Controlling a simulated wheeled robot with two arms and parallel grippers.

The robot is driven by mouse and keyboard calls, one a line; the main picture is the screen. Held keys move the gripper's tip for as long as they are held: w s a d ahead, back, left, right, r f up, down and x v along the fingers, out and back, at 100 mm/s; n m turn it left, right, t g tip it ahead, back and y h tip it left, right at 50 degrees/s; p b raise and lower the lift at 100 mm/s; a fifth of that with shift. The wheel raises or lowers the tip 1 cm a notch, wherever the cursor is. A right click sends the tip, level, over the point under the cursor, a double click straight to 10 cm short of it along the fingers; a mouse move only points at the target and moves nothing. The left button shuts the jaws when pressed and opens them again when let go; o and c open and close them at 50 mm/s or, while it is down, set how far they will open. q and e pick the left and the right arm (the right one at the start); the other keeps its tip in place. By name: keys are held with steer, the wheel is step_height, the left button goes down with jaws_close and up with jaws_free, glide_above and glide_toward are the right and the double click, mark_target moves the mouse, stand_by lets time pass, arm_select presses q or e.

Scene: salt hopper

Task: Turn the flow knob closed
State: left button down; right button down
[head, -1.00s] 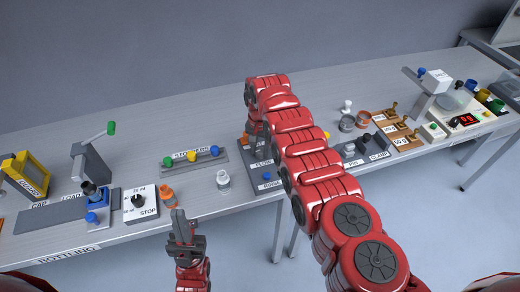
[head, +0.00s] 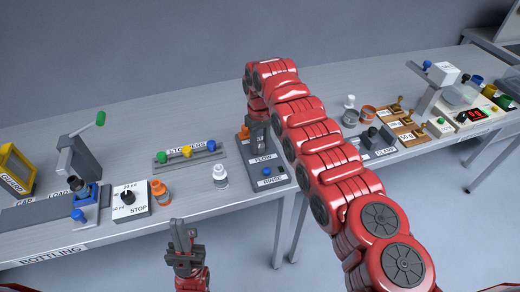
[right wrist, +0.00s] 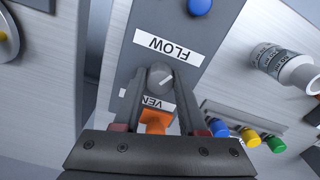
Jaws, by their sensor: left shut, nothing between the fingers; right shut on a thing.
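The grey round flow knob (right wrist: 160,77) with a white pointer line shows in the right wrist view, below the FLOW label on a dark panel (right wrist: 185,15). My right gripper (right wrist: 161,85) is shut on this knob, one finger on each side. In the head view my right gripper (head: 259,138) reaches down onto the panel (head: 284,182) from above; the knob is hidden there by the gripper. The pointer is slanted in the wrist view. My left gripper (head: 181,236) is shut and empty, in front of the table edge.
An orange part (right wrist: 155,121) sits by a partly covered VENT label near my right fingers. A blue button (head: 267,170) is on the panel's front.

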steer(key=n+b, duration=0.1)
steer(key=n, duration=0.1)
steer(key=shift+n, duration=0.3)
steer(key=shift+w+n+b, duration=0.1)
steer(key=shift+n+b, duration=0.5)
steer(key=shift+n, duration=0.9)
steer(key=shift+r, duration=0.1)
steer(key=shift+c, duration=2.3)
jaws_free()
